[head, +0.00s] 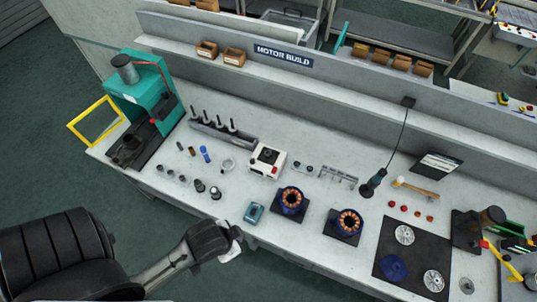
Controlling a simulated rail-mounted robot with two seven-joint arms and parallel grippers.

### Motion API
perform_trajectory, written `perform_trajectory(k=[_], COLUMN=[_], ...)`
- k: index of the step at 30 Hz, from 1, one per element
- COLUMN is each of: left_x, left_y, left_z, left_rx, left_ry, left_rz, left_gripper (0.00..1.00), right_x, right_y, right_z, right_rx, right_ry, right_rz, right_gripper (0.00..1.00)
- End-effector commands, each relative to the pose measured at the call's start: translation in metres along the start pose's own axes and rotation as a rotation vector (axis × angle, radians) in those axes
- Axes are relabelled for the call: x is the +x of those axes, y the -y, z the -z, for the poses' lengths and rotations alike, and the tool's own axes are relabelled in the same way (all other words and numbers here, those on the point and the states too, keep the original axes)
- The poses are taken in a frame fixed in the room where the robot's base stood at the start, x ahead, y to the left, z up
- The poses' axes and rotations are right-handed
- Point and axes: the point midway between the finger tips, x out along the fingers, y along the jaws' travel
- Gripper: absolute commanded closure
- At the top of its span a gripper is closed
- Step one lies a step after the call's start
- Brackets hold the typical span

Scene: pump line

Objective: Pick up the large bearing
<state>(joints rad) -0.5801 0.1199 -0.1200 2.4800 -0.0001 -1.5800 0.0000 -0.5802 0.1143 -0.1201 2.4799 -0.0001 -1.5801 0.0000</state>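Which part is the large bearing I cannot tell for sure at this size. A pale metal ring (228,164) lies flat on the bench, left of a white box with a red button. Several small metal cylinders (171,175) stand near the green press. My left gripper (233,245) is just off the bench's front edge, below and apart from these parts. Something pale shows at its fingertips; whether it is part of the gripper or a held thing is unclear. My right gripper is not in view.
The green press (141,90) stands at the left end, with a yellow frame (95,122) beside it. Upright tools fill a grey rack (222,132). The white box (267,159), a teal block (254,212) and two copper-wound stators (291,201) stand mid-bench. A hanging driver (374,183) is further right.

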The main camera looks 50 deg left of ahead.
Motion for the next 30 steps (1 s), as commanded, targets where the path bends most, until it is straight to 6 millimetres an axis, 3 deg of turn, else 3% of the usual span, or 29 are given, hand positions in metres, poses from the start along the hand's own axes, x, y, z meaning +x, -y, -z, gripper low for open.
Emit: perform_trajectory(k=[4,24,30], left_x=[0.0000,0.0000,0.0006], left_y=[0.0000,0.0000,0.0001], left_z=[0.0000,0.0000,0.0001], left_rx=[0.000,0.000,0.000], left_ry=[0.000,0.000,0.000], left_rz=[0.000,0.000,0.000], left_gripper=[0.98,0.35,0.35], right_x=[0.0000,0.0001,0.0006], right_y=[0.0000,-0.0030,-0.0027], right_z=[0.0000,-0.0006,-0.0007], right_rx=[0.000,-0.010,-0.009], right_ry=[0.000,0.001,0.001], right_rz=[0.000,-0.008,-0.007], right_gripper=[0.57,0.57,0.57])
